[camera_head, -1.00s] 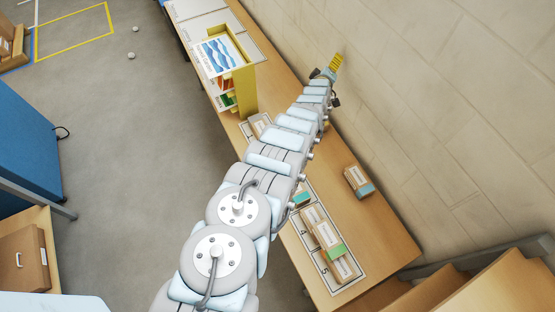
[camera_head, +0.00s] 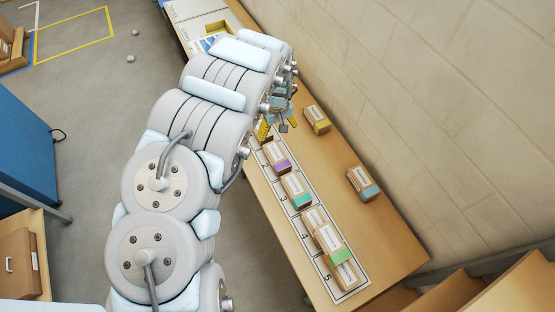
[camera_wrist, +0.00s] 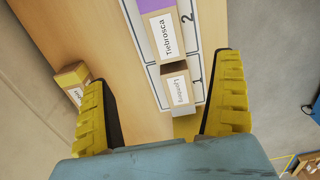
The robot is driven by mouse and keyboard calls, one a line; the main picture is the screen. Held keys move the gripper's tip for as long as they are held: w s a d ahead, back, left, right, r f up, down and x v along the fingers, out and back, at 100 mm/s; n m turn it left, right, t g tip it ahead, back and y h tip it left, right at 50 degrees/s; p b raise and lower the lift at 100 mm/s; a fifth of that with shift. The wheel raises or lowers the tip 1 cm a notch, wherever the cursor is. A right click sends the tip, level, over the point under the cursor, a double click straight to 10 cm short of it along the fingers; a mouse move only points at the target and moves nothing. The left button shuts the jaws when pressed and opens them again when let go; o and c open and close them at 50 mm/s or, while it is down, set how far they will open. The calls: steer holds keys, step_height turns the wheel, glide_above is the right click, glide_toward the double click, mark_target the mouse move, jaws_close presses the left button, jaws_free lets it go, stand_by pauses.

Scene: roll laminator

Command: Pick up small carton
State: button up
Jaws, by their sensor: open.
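My gripper (camera_head: 278,124) hangs over the far part of the numbered mat (camera_head: 349,284). In the wrist view the gripper (camera_wrist: 170,110) is open, its two yellow ridged fingers apart with nothing held. A purple-ended carton (camera_head: 276,157) lies in slot 2, also in the wrist view (camera_wrist: 166,30). A yellow-banded carton (camera_head: 316,119) lies off the mat near the wall; it shows left of the left finger (camera_wrist: 72,83).
A teal-ended carton (camera_head: 297,190) and more cartons, one with a green end (camera_head: 338,256), lie along the mat. Another teal-ended carton (camera_head: 362,183) lies near the wall. The wooden table (camera_head: 385,235) is clear between it and the mat.

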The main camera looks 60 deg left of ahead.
glide_above(277, 154)
steer(key=shift+f, duration=4.25)
steer(key=shift+s+d+f, duration=0.1)
steer(key=shift+f, duration=1.65)
steer(key=shift+f, duration=0.2)
